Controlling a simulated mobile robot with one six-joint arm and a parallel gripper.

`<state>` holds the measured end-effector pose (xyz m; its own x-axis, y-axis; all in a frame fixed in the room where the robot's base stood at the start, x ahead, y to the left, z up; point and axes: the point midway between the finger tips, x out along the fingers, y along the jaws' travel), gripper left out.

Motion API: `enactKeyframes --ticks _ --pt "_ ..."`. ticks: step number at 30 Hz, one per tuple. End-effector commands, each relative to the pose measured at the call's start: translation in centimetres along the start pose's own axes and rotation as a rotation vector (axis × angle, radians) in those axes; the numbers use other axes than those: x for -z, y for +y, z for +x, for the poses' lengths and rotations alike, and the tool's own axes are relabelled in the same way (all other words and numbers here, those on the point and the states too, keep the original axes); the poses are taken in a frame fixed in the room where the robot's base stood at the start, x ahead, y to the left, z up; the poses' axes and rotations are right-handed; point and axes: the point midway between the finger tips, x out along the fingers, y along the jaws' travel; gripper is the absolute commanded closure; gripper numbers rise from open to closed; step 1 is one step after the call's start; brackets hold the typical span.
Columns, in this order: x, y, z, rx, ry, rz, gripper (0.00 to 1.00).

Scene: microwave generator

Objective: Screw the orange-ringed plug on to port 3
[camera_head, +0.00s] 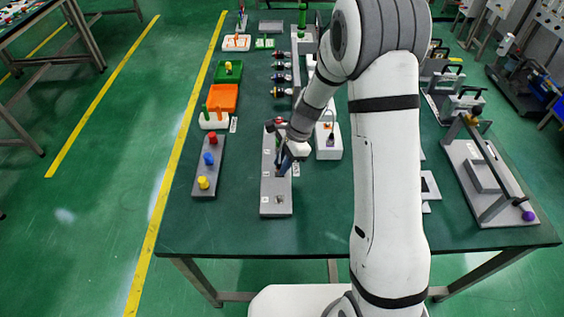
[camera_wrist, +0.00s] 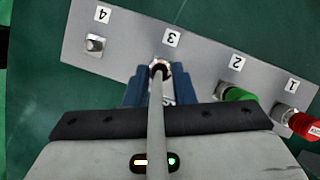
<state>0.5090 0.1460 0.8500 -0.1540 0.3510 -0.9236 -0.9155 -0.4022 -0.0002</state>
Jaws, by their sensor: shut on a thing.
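A grey port panel (camera_wrist: 215,65) lies on the green table, with labels 1 to 4 upside down in the wrist view; it also shows in the head view (camera_head: 276,209). My gripper (camera_wrist: 160,78), with blue fingers, is shut around a plug (camera_wrist: 159,68) at port 3, below the "3" label (camera_wrist: 172,38). A grey cable (camera_wrist: 157,115) runs from the plug towards the wrist camera. The plug's orange ring cannot be made out, and the fingers and cable hide much of it. It lines up with a metal port collar; how far it is seated cannot be told.
A green plug (camera_wrist: 236,94) is at port 2 and a red plug (camera_wrist: 299,122) at port 1, close right of my gripper. Port 4 (camera_wrist: 95,44) is bare metal. A grey board (camera_head: 208,168) with red, blue and yellow knobs stands left of the panel.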

Motion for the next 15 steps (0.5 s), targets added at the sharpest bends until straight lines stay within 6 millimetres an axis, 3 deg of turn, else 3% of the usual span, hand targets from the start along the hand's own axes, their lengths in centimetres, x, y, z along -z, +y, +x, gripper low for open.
enactKeyframes --ticks 15 --pt "-0.06 0.18 -0.06 0.095 0.0 0.224 1.0"
